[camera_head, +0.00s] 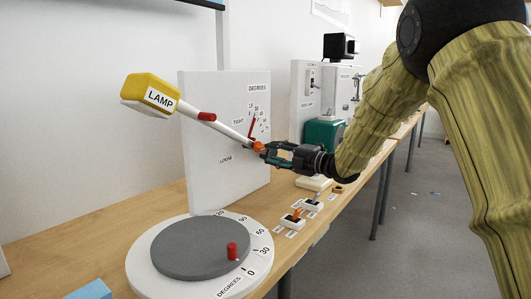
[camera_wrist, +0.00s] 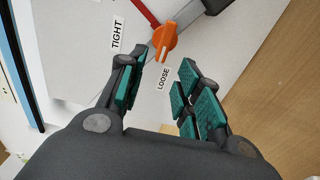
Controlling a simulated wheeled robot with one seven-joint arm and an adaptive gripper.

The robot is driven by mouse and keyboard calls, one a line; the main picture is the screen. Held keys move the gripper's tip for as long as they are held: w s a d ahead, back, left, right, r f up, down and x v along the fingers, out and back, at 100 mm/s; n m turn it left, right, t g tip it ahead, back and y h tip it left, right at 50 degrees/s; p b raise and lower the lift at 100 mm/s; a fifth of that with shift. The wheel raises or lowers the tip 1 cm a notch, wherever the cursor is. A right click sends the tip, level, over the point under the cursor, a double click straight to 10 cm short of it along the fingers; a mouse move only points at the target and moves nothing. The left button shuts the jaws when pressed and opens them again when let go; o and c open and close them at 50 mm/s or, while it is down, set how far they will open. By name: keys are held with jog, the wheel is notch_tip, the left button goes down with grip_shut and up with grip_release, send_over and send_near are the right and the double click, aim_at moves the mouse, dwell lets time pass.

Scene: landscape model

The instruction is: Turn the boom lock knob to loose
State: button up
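The orange boom lock knob (camera_head: 258,147) sits on the upright white panel (camera_head: 205,110), at the lower end of the lamp boom (camera_head: 233,132). In the wrist view the knob (camera_wrist: 165,38) shows just past the gap between my fingertips, with a pale mark on its lower part. The TIGHT label (camera_wrist: 118,35) is left of it and the LOOSE label (camera_wrist: 163,78) is below it. In the head view my gripper (camera_head: 264,151) is right at the knob.
A yellow lamp head (camera_head: 150,92) tops the boom. A grey turntable (camera_head: 200,248) with a red peg (camera_head: 232,251) stands in front. Small switches (camera_head: 292,220) line the bench edge. A green box (camera_head: 322,133) and other panels stand behind my gripper.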

jog(key=v, duration=0.6)
jog(key=shift+s+d, duration=0.2)
